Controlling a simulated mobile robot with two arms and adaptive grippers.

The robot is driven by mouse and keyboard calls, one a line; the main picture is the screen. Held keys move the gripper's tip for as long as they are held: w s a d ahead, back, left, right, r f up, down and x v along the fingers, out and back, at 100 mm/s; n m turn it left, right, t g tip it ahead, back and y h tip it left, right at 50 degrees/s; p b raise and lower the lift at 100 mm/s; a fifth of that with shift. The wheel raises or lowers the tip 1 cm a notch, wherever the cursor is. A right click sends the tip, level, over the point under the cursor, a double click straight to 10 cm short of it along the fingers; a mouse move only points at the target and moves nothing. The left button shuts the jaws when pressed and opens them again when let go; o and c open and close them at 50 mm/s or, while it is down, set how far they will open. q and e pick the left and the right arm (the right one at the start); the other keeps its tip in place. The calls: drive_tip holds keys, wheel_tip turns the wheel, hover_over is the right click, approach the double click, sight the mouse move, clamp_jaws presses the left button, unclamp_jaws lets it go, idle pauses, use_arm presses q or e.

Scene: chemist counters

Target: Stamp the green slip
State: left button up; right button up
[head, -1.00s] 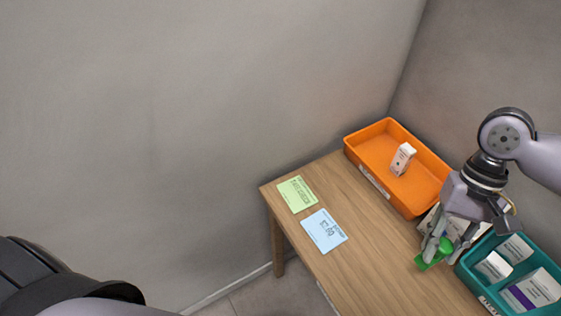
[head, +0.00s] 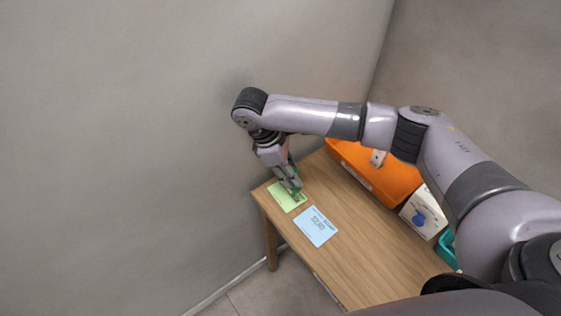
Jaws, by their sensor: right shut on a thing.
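The green slip (head: 283,200) lies flat on the wooden table near its left corner. My right gripper (head: 291,187) is shut on a green stamp (head: 297,194) directly over the slip, at its upper right part. I cannot tell whether the stamp touches the slip. The gripper covers part of the slip and most of the stamp. My left gripper is not in the view.
A blue slip (head: 316,227) lies next to the green one. An orange tray (head: 350,165) holding a small white box (head: 378,157) stands at the back. A white holder with a blue stamp (head: 418,219) and a teal tray (head: 446,248) are at the right. The front of the table is clear.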

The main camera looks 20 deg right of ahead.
drive_tip(key=n, duration=0.2)
drive_tip(key=w+f+n+t+p, duration=0.1)
drive_tip(key=n, duration=0.1)
drive_tip(key=w+a+n+t+p, duration=0.1)
drive_tip(key=shift+f+n, duration=0.25)
drive_tip(key=shift+n, duration=0.15)
drive_tip(key=f+b, duration=0.2)
drive_tip(key=f+n+b, duration=0.1)
drive_tip(key=f, duration=0.1)
drive_tip(key=w+f+n+t+b, duration=0.1)
drive_tip(key=f+b, duration=0.1)
drive_tip(key=f, duration=0.1)
drive_tip(key=shift+a+b, duration=0.2)
drive_tip(key=shift+b, duration=0.1)
drive_tip(key=shift+f, duration=0.45)
idle(0.6)
drive_tip(key=shift+s+f+p, duration=0.15)
drive_tip(key=shift+p, duration=0.15)
idle(1.9)
